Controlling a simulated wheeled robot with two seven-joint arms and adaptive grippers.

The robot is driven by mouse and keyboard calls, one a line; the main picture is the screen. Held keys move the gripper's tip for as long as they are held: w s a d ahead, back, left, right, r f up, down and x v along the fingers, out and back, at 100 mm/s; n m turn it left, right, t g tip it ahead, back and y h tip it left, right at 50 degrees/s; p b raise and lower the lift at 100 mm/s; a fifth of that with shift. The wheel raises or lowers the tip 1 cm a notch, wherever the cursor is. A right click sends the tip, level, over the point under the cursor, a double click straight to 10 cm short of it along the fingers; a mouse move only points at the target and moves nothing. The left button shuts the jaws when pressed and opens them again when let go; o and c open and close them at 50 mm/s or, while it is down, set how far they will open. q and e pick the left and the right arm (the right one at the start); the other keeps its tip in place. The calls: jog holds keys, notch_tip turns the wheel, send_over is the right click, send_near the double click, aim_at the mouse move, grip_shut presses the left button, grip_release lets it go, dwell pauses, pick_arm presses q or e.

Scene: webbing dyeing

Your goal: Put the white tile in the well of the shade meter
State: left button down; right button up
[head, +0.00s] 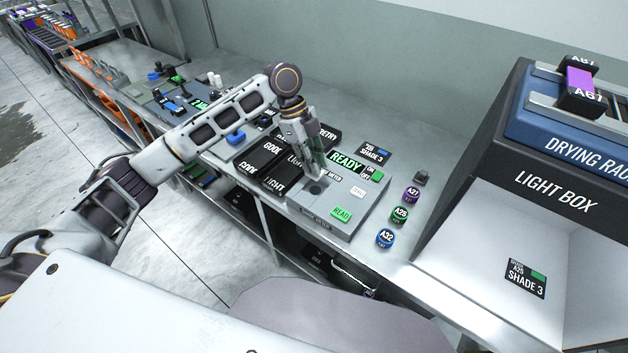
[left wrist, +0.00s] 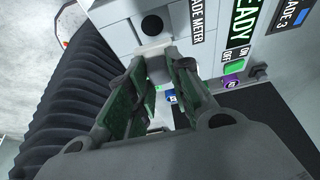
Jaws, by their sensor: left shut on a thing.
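The shade meter (head: 322,222) is a grey box on the bench with a lit READY display (head: 345,161) and a green READ button (head: 342,213). Its well (head: 316,187) is a dark round opening in the top, also seen in the left wrist view (left wrist: 151,25). My left gripper (head: 316,168) points down over the meter, just behind the well. It is shut on the white tile (left wrist: 152,48), a pale piece mostly hidden by the fingers. The tile appears beside the well, not over it; I cannot tell its height. My right gripper is not in view.
Black labelled cards or boxes (head: 266,163) lie left of the meter. Spools A21 (head: 411,194), A25 (head: 400,214) and A32 (head: 385,238) stand to its right. The light box (head: 545,205) is farther right. A SHADE 3 card (head: 372,151) lies behind the meter.

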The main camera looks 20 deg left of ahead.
pick_arm(q)
jog(key=shift+f, duration=1.05)
jog(key=shift+f, duration=2.5)
jog(key=shift+f, duration=0.15)
jog(key=c, duration=1.3)
grip_release()
jog(key=v, duration=1.2)
